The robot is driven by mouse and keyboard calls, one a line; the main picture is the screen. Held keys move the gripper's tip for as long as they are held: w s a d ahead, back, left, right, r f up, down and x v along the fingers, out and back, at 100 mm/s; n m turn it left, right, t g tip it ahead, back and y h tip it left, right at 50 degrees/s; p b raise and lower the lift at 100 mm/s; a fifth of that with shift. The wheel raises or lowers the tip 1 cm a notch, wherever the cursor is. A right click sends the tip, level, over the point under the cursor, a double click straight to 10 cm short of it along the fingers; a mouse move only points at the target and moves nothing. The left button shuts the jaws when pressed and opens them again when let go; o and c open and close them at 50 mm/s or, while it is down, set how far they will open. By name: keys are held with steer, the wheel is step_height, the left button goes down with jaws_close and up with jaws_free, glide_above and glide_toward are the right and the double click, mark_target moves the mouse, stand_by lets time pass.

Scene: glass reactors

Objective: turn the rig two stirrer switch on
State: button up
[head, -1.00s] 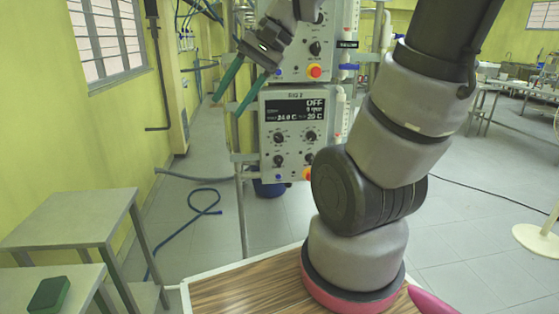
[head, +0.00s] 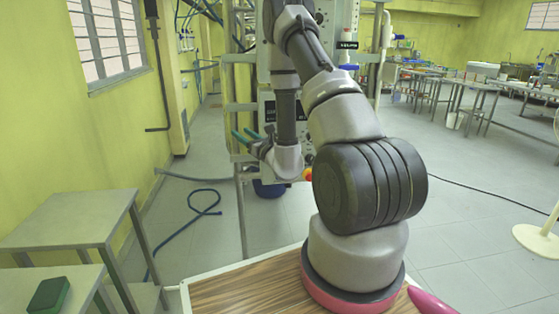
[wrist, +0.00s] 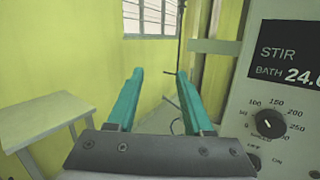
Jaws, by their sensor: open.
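The rig two control panel (head: 266,100) stands on the rack behind my arm in the head view, which covers most of it. In the wrist view the panel (wrist: 237,105) fills the right edge, with a dark display (wrist: 285,50) reading STIR and BATH 24-something and a black dial knob (wrist: 269,123) below. A small control (wrist: 254,160) is partly visible under the dial; I cannot tell if it is the stirrer switch. My gripper (head: 246,136) is open and empty, with green fingers pointing left. In the wrist view my gripper (wrist: 158,80) is left of the panel, apart from the knob.
A red button (head: 308,174) shows at the panel's lower right. A grey side table (head: 75,220) and a green block (head: 48,294) are at left. A blue hose (head: 205,205) lies on the floor. The yellow wall (wrist: 60,50) is beyond my fingers.

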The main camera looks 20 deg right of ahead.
steer(key=s+d+f+m+g+h, duration=0.1)
steer(key=s+d+f+m+h, duration=0.2)
steer(key=d+f+h, duration=0.3)
steer(key=s+d+f+m+g+h, duration=0.1)
steer(key=s+d+f+m+h, duration=0.15)
steer(key=d+f+h, duration=0.4)
steer(key=w+d+f+y, duration=0.1)
steer(key=w+d+f, duration=0.1)
steer(key=w, duration=0.8)
steer(key=shift+w+d+f+y, duration=0.25)
steer(key=shift+d+y, duration=0.1)
steer(key=shift+d, duration=0.35)
steer(key=shift+m, duration=0.25)
jaws_close()
